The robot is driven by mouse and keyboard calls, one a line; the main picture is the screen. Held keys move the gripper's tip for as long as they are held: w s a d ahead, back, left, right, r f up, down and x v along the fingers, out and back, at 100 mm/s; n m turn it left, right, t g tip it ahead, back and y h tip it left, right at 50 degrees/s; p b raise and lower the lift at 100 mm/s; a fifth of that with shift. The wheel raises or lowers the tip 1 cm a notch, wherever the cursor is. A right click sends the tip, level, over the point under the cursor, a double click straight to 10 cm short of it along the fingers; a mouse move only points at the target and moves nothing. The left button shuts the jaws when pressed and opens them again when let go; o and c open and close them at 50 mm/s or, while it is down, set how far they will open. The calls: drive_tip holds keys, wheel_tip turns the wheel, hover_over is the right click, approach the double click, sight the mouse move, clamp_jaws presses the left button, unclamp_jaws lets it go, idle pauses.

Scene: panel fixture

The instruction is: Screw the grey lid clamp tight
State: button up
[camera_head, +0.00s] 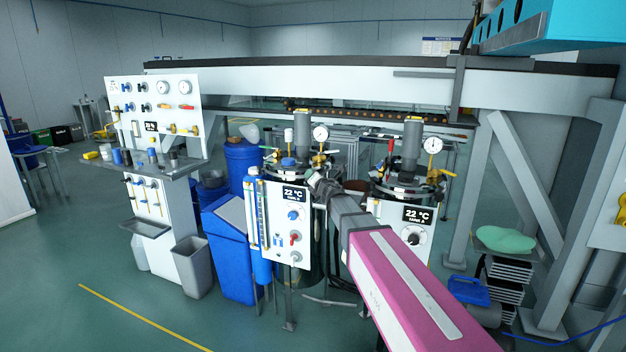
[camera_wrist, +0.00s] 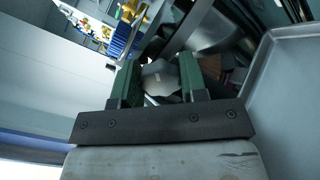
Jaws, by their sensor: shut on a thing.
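The grey lid clamp (camera_wrist: 160,78) shows in the wrist view as a rounded, faceted grey knob between the two green fingers of my gripper (camera_wrist: 159,74). The fingers are shut on it from both sides. Its lower part and its thread are hidden, so I cannot tell how tight it sits. In the head view my gripper (camera_head: 318,182) is at the right rim of the left vessel's lid (camera_head: 288,171). The clamp is too small and covered to make out there.
A gauge (camera_head: 320,133) and a grey motor (camera_head: 302,130) stand up from the left lid. A second vessel with its own motor (camera_head: 411,145) stands close on the right. A white control panel (camera_head: 287,224) is in front of the left vessel.

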drive_tip(key=m, duration=0.4)
drive_tip(key=shift+f+m, duration=0.1)
drive_tip(key=shift+m, duration=2)
drive_tip(key=o, duration=0.9)
drive_tip(key=shift+s, duration=0.15)
drive_tip(key=v, duration=1)
drive_tip(key=shift+s+d, duration=0.2)
drive_tip(key=shift+s, duration=0.05)
